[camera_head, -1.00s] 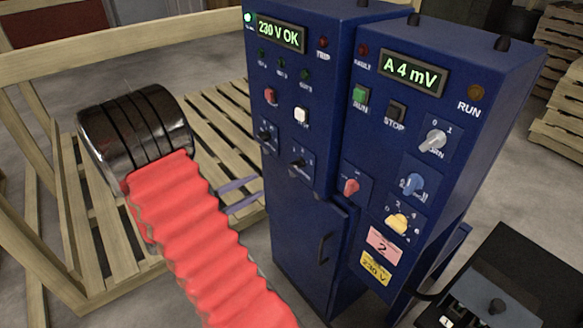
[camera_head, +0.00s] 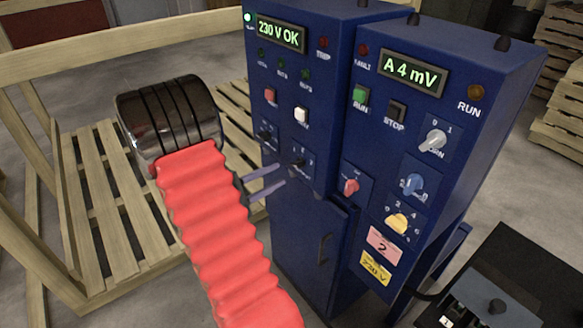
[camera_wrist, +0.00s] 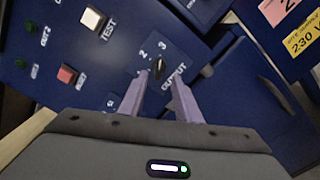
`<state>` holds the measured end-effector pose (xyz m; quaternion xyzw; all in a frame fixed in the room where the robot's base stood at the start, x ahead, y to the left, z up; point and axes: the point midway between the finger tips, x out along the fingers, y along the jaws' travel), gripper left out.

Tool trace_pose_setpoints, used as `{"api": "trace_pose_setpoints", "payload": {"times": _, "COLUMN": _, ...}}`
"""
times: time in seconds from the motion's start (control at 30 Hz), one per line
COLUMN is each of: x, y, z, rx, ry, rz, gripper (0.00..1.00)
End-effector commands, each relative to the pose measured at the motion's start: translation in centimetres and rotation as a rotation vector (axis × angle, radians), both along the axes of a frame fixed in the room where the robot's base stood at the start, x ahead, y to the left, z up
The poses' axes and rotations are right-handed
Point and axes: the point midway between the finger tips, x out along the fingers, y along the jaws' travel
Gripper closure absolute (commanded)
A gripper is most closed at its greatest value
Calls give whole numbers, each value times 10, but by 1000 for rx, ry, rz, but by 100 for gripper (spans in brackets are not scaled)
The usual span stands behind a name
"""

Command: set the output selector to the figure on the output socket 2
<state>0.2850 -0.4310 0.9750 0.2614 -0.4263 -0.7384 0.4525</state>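The output selector (camera_head: 298,162) is a small black knob on the left blue cabinet. In the wrist view the selector (camera_wrist: 159,69) has the figures 2 and 3 above it and the word OUTPUT beside it; which figure it points at is unclear. My gripper (camera_head: 281,176) is open, its two lilac fingers just in front of the panel. In the wrist view the fingertips of my gripper (camera_wrist: 159,76) stand either side of the knob; I cannot tell whether they touch it. A pink label (camera_head: 384,244) on the right cabinet reads 2; its small print is unreadable.
A yellow 230 V label (camera_head: 375,267) is below the pink one. The left display (camera_head: 281,35) reads 230 V OK. Another black knob (camera_head: 267,133) is left of the output selector, and a white button (camera_head: 302,115) is above. A red knob (camera_head: 350,186) is to the right.

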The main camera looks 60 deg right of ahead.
Motion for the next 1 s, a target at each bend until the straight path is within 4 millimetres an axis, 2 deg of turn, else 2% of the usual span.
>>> {"api": "trace_pose_setpoints", "payload": {"times": 0.3, "x": -21, "y": -38, "z": 0, "rx": 0, "ry": 0, "rz": -4, "gripper": 70}}
{"api": "trace_pose_setpoints", "payload": {"times": 0.5, "x": -29, "y": -55, "z": 0, "rx": 0, "ry": 0, "rz": -2, "gripper": 70}}
{"api": "trace_pose_setpoints", "payload": {"times": 0.87, "x": -31, "y": -59, "z": 0, "rx": 0, "ry": 0, "rz": -1, "gripper": 70}}
{"api": "trace_pose_setpoints", "payload": {"times": 1.0, "x": -31, "y": -59, "z": 0, "rx": 0, "ry": 0, "rz": -1, "gripper": 77}}
